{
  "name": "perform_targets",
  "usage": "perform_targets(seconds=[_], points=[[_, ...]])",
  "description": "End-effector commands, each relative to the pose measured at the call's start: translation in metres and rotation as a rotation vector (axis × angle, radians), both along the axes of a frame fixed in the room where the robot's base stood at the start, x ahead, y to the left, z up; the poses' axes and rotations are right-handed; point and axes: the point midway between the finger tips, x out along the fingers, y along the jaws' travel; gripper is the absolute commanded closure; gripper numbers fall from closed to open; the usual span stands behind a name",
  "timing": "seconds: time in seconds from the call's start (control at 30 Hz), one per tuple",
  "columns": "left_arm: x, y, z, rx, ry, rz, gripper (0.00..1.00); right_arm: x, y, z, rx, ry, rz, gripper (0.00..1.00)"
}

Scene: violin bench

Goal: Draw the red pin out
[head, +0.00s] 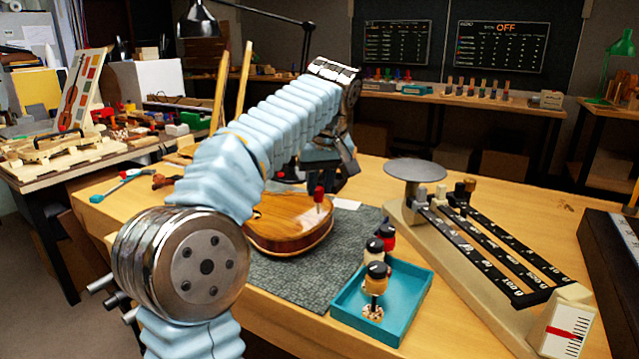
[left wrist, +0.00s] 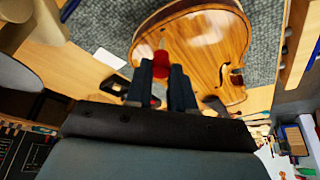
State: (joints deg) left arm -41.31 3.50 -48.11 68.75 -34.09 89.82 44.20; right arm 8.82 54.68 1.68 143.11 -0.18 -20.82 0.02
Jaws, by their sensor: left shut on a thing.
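The red pin (head: 319,194) stands upright at the violin body (head: 285,228), which lies on a grey mat. I cannot tell how deep its lower end sits in the wood. My left gripper (head: 320,178) reaches over the violin from above and is shut on the red pin. In the left wrist view, the red pin (left wrist: 160,60) shows between the two dark fingers (left wrist: 164,80), with the glossy violin top (left wrist: 205,45) behind. The fingers hide part of the pin. My right gripper is in neither view.
A balance scale (head: 415,172) with black beams stands to the right. Two upright wooden sticks (head: 243,80) rise behind my left arm.

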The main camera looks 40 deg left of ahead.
Motion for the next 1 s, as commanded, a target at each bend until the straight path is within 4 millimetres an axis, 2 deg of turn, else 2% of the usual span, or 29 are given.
perform_targets(seconds=[0.17,0.8,1.0], points=[[0.000,0.000,0.004,0.000,0.000,0.002,1.00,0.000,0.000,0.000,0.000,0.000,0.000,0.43],[0.000,0.001,0.063,0.002,-0.001,0.005,1.00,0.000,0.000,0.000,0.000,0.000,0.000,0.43],[0.000,0.000,0.070,0.000,0.000,0.000,1.00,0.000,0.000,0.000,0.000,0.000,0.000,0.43]])
